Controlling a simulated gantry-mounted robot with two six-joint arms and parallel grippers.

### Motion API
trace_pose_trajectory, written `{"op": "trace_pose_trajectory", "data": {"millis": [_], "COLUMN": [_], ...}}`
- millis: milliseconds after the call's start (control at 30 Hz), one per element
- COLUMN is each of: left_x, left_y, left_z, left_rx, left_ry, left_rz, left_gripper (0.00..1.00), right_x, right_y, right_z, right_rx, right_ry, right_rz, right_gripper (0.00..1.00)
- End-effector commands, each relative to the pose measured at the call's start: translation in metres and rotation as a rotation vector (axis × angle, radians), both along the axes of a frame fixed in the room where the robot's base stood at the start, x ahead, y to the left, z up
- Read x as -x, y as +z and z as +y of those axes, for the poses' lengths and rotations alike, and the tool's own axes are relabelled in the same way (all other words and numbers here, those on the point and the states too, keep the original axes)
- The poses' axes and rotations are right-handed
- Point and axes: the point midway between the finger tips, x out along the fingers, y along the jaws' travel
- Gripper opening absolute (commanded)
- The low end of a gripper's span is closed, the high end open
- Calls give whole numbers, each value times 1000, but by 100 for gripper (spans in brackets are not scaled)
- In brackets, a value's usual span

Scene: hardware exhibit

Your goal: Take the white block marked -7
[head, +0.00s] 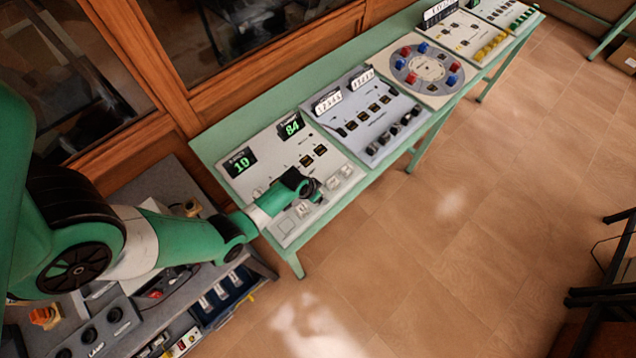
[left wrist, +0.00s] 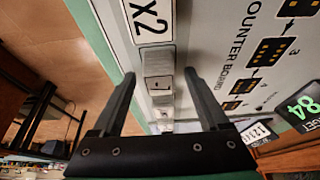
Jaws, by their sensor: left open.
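My left gripper (left wrist: 159,75) is open above the near panel, with its two dark fingers apart. In the head view the left gripper (head: 316,190) hangs over the panel's front edge. Between the fingers in the left wrist view I see a pale block (left wrist: 159,84) with a dark mark that I cannot read fully. In the head view white blocks (head: 346,171) sit to the right of the gripper. I cannot make out a clear -7 on any block. My right gripper is not in view.
A grey panel with switches (head: 365,115) and a round dial panel (head: 425,70) follow on the green table (head: 215,140). The tiled floor (head: 450,230) is clear in the middle.

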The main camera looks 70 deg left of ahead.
Motion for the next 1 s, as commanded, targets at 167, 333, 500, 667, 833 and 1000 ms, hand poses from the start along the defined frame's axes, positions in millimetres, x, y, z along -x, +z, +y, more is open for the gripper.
{"op": "trace_pose_trajectory", "data": {"millis": [167, 333, 500, 667, 833, 1000], "left_x": [0, 0, 0, 0, 0, 0], "left_y": [1, 1, 1, 1, 1, 7], "left_z": [0, 0, 0, 0, 0, 0], "left_rx": [0, 0, 0, 0, 0, 0], "left_ry": [0, 0, 0, 0, 0, 0], "left_rz": [0, 0, 0, 0, -1, -1], "left_gripper": [78, 49, 18, 0, 0, 0], "right_x": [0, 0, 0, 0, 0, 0], "right_y": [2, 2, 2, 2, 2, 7], "right_z": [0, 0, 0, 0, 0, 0], "right_rx": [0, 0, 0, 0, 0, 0], "right_ry": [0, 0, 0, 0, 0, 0], "right_rz": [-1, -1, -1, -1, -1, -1], "right_gripper": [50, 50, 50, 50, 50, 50]}}
